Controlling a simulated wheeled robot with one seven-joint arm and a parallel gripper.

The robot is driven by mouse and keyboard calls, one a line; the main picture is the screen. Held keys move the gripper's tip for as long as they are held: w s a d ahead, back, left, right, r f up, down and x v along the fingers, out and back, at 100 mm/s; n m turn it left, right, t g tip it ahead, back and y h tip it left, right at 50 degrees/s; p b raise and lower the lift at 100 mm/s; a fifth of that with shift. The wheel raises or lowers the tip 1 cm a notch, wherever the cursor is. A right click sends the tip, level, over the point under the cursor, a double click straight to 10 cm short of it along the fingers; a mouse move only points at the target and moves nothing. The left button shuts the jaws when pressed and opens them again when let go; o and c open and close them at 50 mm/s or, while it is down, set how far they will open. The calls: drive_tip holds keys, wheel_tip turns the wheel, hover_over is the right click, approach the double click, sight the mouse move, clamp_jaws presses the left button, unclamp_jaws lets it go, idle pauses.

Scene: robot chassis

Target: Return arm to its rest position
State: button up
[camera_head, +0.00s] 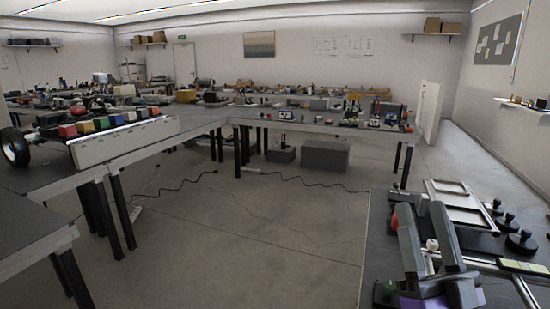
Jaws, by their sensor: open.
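The robot chassis (120,142) stands on the left table. It has a long pale side plate, a dark wheel (14,147) at its left end and a row of coloured blocks (100,123) along its top. A grey form with two slanting bars (410,243) stands at the lower right, over a purple part (425,302). I cannot tell what this form is.
A dark bench at the lower right holds a pale framed tray (463,203) and several black knobbed pieces (522,240). A long table (320,127) with small items crosses the middle. Grey boxes (325,156) and dark cables (290,178) lie beneath it. The floor (235,240) in front is open.

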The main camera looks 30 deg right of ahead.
drive_tip(key=s+a+f+n+g+y+p, duration=0.1)
drive_tip(key=s+a+f+n+g+y, duration=0.15)
drive_tip(key=a+f+y, duration=0.35)
drive_tip(key=s+a+f+n+g+y+p, duration=0.1)
drive_tip(key=s+a+f+n+g+y, duration=0.15)
drive_tip(key=a+f, duration=0.45)
drive_tip(key=s+a+f+g+y+p, duration=0.1)
drive_tip(key=s+a+f+g, duration=0.1)
drive_tip(key=s+f, duration=0.3)
drive_tip(key=s+a+f+n+g+y, duration=0.1)
drive_tip(key=s+a+f+g, duration=0.2)
drive_tip(key=s+f, duration=0.3)
drive_tip(key=s, duration=0.5)
drive_tip(key=shift+a+f+g+p, duration=0.15)
drive_tip(key=shift+a+g+p, duration=0.1)
drive_tip(key=shift+g+p, duration=0.15)
